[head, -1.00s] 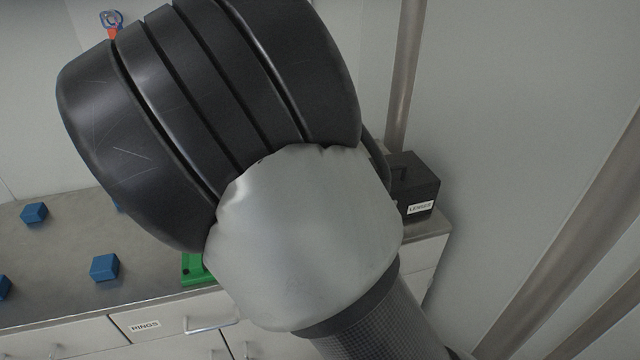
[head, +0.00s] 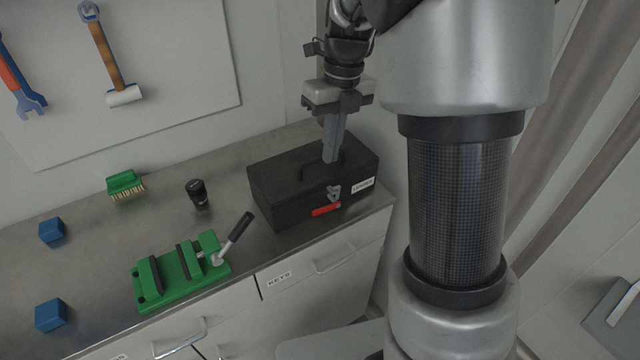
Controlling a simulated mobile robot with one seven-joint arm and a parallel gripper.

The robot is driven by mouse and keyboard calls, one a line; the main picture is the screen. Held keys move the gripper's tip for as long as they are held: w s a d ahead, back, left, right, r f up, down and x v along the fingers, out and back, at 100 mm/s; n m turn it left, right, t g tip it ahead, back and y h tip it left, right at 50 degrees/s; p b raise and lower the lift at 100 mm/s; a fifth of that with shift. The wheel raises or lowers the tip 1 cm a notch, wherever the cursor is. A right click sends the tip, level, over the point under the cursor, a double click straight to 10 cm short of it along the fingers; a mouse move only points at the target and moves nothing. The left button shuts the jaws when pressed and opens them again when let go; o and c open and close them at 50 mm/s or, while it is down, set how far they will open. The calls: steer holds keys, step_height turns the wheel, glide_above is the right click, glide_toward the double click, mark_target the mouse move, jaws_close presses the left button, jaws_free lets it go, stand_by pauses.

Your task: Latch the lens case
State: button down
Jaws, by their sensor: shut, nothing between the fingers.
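The lens case (head: 285,187) is a black box with a carry handle and a white "LENSES" label. It stands at the right end of the metal counter, and its lid looks down. A grey metal latch (head: 334,192) is on its front face, with a red tag (head: 326,210) just below it. I cannot tell whether the latch is fastened. My gripper (head: 330,158) points down over the case lid, near the handle, with its fingers together and nothing between them. I cannot tell whether the fingertips touch the lid. They hide part of the handle.
A green vise (head: 165,278) with a lever stands left of the case. A black lens (head: 198,193), a green brush (head: 125,185) and blue blocks (head: 51,316) are further left. Drawers, one labelled KEYS (head: 279,278), line the counter front. Tools hang on the wall board (head: 190,85).

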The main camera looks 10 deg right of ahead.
mark_target(322, 208)
steer(key=f, duration=0.4)
steer(key=a+f, duration=0.1)
steer(key=f, duration=0.4)
steer(key=f+b, duration=0.1)
steer(key=f, duration=0.3)
steer(key=shift+s+a+f, duration=0.25)
steer(key=shift+s+f, duration=0.05)
steer(key=shift+f, duration=0.1)
